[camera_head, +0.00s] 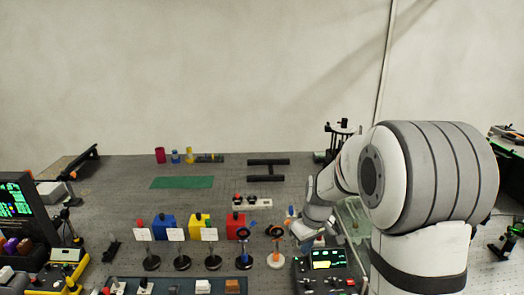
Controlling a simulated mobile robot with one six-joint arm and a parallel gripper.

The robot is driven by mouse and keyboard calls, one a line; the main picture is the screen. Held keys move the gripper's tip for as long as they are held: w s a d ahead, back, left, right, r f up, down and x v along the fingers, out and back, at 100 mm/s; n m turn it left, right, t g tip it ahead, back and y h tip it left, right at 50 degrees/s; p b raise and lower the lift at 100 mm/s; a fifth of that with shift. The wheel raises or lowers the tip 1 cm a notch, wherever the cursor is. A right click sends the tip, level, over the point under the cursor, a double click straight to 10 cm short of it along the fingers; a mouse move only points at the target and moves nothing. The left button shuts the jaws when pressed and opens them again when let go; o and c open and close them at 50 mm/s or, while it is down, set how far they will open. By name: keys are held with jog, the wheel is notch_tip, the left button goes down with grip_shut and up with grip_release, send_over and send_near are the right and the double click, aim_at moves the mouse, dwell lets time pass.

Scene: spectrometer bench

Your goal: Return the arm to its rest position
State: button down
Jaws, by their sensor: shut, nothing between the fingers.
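My arm rises at the right of the picture and bends down to the bench. My gripper (301,230) is small in this view, low over the bench just above the instrument box with a green screen (328,258). It is shut with nothing held. An orange-and-white round-headed post (275,257) stands just left of it. I cannot tell whether the gripper touches anything, as the arm hides part of the area behind it.
A green mat (182,183) lies further back. A monitor (18,205) stands left.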

jog(key=s+r+m+t, duration=0.1)
jog(key=s+r+m, duration=0.2)
jog(key=s, duration=0.8)
jog(key=s+r+m+b, duration=0.1)
jog(key=s+r, duration=0.5)
jog(key=s, duration=0.6)
jog(key=shift+s+r+m+t+h, duration=0.2)
jog(key=shift+r+m+t+h, duration=0.2)
jog(key=shift+m, duration=0.5)
